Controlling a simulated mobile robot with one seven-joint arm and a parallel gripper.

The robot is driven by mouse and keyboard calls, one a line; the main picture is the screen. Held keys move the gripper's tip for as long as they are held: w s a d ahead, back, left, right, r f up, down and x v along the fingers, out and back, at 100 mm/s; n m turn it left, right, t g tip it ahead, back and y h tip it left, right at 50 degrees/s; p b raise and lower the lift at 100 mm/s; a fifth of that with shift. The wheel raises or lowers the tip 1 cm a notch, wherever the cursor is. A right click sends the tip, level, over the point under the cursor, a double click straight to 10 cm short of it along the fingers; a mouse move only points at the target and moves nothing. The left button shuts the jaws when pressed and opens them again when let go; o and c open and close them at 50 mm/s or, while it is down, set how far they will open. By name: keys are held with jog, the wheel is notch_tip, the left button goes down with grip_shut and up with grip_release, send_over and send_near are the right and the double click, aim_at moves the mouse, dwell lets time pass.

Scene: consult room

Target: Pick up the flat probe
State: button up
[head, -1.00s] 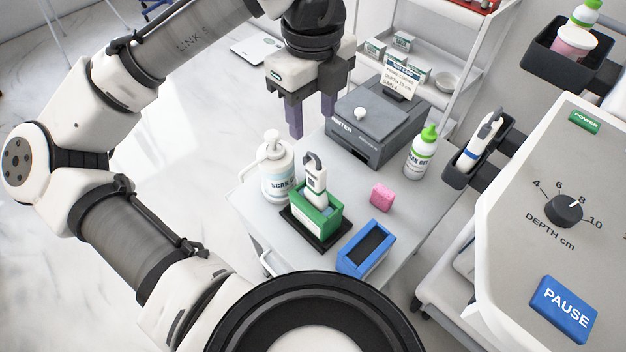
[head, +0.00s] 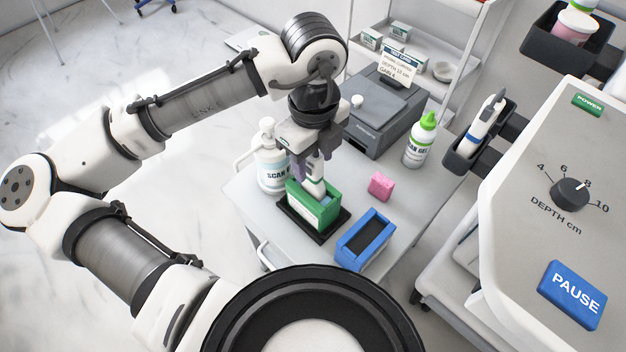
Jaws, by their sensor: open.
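A white probe (head: 316,188) stands upright in a green holder (head: 318,212) on the small grey cart. My gripper (head: 311,166) is low over this holder, pointing down. Its fingers are open and appear to be on either side of the probe's upper part. The probe's dark top is hidden behind my gripper, and I cannot tell whether the fingers touch it. A second white probe with a blue band (head: 485,122) leans in a dark side holder (head: 461,160) to the right. Neither probe's label is readable as flat.
A white pump bottle (head: 270,172) stands close left of the green holder. An empty-looking blue holder (head: 364,240), a pink block (head: 381,186), a green-capped gel bottle (head: 420,142) and a grey printer box (head: 385,112) share the cart. The control panel (head: 530,185) is at right.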

jog(key=c, duration=1)
jog(key=shift+r, duration=0.1)
